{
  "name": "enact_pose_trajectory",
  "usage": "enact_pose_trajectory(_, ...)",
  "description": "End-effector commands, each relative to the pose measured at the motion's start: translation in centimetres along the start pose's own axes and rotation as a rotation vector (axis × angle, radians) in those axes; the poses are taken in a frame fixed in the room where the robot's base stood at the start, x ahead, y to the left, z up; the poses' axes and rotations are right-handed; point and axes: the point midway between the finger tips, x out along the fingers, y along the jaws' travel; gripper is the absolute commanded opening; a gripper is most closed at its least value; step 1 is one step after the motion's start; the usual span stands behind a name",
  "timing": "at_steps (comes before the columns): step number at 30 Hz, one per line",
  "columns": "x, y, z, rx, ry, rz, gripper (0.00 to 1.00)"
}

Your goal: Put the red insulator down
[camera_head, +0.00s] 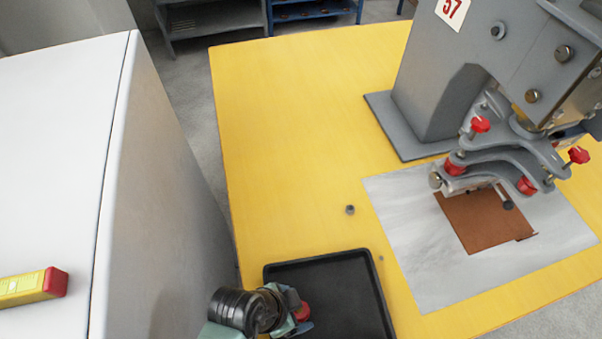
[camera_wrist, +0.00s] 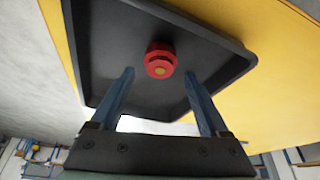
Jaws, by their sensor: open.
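The red insulator (camera_wrist: 160,61) rests on the floor of the black tray (camera_wrist: 108,40), with its yellowish centre facing the wrist camera. In the head view, the red insulator (camera_head: 303,311) shows partly beside my gripper (camera_head: 298,308), at the left part of the black tray (camera_head: 375,267). In the wrist view, the two blue fingers of my gripper (camera_wrist: 160,88) are spread apart. The insulator lies just beyond and between the fingertips, with a gap on each side. Nothing is held. My wrist hides part of the tray in the head view.
The tray lies on a yellow table (camera_head: 290,150). A grey press (camera_head: 440,90) with red knobs stands at the right over a brown plate (camera_head: 480,222) on a pale sheet (camera_head: 415,250). A small metal piece (camera_head: 350,210) lies behind the tray. A white cabinet (camera_head: 60,150) stands left.

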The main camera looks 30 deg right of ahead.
Motion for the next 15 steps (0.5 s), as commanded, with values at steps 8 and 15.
enact_pose_trajectory(8, -6.2, -0.1, 0.0, -0.001, 0.000, -0.003, 0.79)
enact_pose_trajectory(15, -9.0, 0.0, 0.0, 0.000, -0.001, -0.001, 0.79)
